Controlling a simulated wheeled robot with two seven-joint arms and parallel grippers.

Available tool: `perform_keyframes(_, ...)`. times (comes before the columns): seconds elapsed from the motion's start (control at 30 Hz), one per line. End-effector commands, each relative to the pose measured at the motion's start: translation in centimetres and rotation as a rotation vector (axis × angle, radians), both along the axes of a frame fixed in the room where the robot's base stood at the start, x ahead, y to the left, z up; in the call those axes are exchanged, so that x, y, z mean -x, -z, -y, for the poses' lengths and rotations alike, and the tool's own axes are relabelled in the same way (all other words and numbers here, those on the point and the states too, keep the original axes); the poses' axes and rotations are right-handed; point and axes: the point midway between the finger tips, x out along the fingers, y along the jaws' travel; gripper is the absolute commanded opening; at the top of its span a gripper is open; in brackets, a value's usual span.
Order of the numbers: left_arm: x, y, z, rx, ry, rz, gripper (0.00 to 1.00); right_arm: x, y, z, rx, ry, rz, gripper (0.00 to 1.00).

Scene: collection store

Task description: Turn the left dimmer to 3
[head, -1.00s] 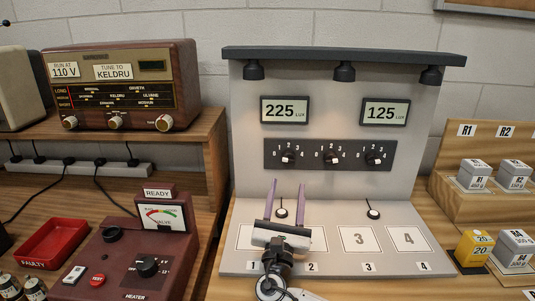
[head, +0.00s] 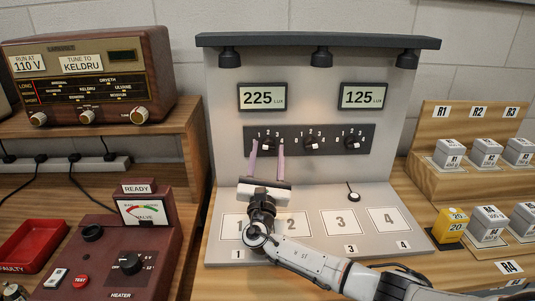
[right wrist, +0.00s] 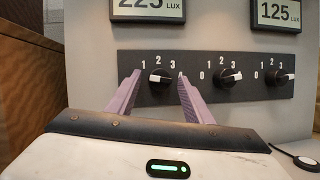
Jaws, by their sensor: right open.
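The left dimmer (head: 268,144) is a black knob with a white mark, on the dark strip (head: 318,129) of the grey panel. Numbers are printed around it. In the right wrist view the left dimmer (right wrist: 160,77) shows between my two purple fingertips; its white mark is partly seen and I cannot read its exact setting. My right gripper (head: 266,152) is open, with one finger on each side of the left dimmer. I cannot tell whether the fingers touch it. The display (head: 263,96) above the left side reads 225 LUX. My left gripper is not in view.
The middle dimmer (head: 310,142) and right dimmer (head: 352,143) sit close by on the right. The right display (head: 363,95) reads 125 LUX. Lamps hang from the top bar (head: 320,41). A maroon tester (head: 120,250) stands at the left; grey blocks (head: 487,152) stand at the right.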

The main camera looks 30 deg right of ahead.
Motion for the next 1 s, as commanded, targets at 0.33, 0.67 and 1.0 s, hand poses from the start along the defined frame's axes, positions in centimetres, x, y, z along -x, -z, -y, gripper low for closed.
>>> perform_keyframes(0.33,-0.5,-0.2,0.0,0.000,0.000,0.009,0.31,0.0,0.0,0.0,0.001,0.000,-0.001,0.06)
perform_keyframes(0.67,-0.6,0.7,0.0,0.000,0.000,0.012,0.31,0.0,0.3,-0.1,-0.060,0.002,0.036,0.06)
perform_keyframes(1.0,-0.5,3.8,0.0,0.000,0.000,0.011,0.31,-0.2,0.4,-0.4,-0.284,0.001,0.172,0.06)
